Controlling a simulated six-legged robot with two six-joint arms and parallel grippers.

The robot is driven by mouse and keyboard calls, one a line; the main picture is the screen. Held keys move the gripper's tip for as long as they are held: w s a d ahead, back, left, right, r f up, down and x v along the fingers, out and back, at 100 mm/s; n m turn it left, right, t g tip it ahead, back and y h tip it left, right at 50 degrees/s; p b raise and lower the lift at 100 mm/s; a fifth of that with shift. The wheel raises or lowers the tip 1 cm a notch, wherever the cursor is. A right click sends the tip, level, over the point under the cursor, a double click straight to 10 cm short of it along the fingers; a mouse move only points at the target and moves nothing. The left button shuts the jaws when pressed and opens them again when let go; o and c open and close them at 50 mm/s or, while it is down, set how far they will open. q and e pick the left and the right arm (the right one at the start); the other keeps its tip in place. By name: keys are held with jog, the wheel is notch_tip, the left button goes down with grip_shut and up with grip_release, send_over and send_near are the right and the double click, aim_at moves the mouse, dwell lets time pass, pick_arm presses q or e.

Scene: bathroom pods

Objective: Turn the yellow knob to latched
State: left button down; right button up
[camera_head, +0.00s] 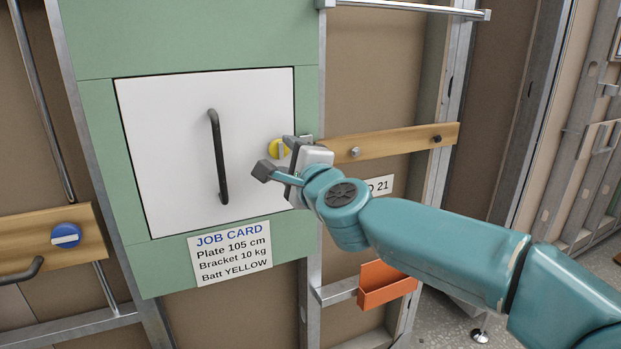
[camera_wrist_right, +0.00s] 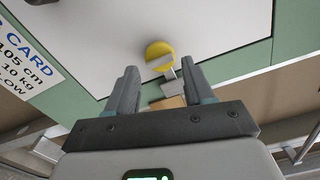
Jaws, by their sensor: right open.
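The yellow knob (camera_head: 275,148) is round with a pale grip bar and sits near the right edge of a white door panel (camera_head: 165,150). In the head view the bar looks roughly upright, partly covered by my gripper. My right gripper (camera_head: 277,158) is open in front of the knob. In the right wrist view the knob (camera_wrist_right: 158,49) shows just beyond and between the two open fingertips (camera_wrist_right: 158,70), with a gap that looks free of contact. A small grey metal piece (camera_wrist_right: 170,87) shows between the fingers by the panel edge. My left gripper is out of view.
A dark bar handle (camera_head: 216,155) stands out from the panel, left of my gripper. A job card (camera_head: 230,252) hangs below. A blue knob (camera_head: 66,236) is on a wooden board at left. A wooden rail (camera_head: 390,142) and orange bin (camera_head: 386,287) lie right.

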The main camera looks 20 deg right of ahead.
jog(key=s+p, duration=0.1)
jog(key=s, duration=1.2)
jog(key=shift+s+d, duration=0.2)
jog(key=shift+s, duration=0.1)
jog(key=shift+d, duration=0.1)
